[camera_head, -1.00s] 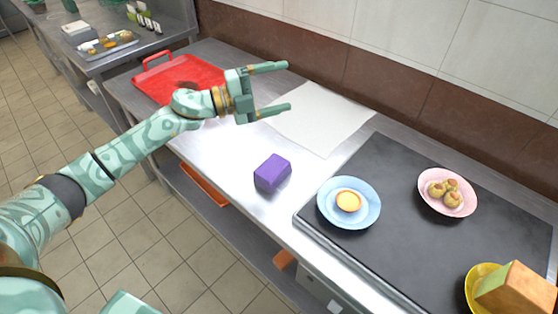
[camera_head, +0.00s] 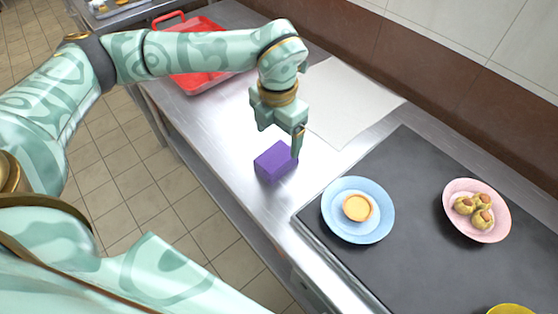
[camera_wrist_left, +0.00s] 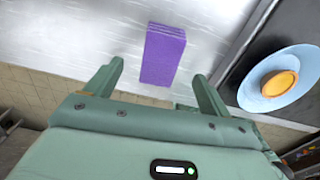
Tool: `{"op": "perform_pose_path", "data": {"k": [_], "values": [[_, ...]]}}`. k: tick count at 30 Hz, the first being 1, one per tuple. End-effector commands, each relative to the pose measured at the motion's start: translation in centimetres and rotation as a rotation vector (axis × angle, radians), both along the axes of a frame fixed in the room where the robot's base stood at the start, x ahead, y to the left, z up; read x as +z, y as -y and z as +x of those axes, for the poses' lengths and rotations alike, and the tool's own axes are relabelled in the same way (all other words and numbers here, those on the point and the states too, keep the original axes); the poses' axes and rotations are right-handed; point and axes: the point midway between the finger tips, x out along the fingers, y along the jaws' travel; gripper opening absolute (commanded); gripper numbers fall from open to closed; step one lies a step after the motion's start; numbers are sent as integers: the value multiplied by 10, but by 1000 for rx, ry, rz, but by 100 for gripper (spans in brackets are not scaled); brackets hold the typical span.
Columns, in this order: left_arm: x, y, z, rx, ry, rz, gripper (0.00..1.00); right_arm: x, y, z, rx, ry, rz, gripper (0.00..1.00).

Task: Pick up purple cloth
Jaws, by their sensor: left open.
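The purple cloth (camera_head: 274,161) is a folded, block-shaped stack on the steel counter, near its front edge. My left gripper (camera_head: 280,150) points down just above and behind it in the head view, one finger showing beside the cloth's right end. In the left wrist view the cloth (camera_wrist_left: 162,54) lies beyond and between the two open fingertips (camera_wrist_left: 158,70), with nothing held. The gripper hides a little of the counter behind the cloth; I cannot tell whether a finger touches it. My right gripper is not in view.
A dark griddle plate (camera_head: 420,200) lies to the right, with a blue plate (camera_head: 338,217) holding a tart and a pink plate (camera_head: 492,226) holding buns. A white sheet (camera_head: 345,105) lies behind the gripper. A red tray (camera_head: 205,82) stands at the back left.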

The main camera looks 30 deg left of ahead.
Motion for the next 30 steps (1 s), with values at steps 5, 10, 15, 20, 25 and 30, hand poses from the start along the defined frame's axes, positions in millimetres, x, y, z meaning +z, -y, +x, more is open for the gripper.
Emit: {"op": "perform_pose_path", "data": {"k": [5,10,15,20,25,30], "values": [[-21,0,0,-1,-1,-2,82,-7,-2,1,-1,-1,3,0],[-34,0,-2,-1,-1,-2,82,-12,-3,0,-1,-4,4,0],[-64,1,-6,0,-5,-2,82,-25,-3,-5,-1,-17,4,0],[-75,1,-6,0,0,-2,82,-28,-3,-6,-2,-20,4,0],[-72,1,-6,0,1,-2,76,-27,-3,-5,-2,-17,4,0],[-72,1,-6,-1,1,-2,33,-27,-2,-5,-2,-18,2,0]]}}
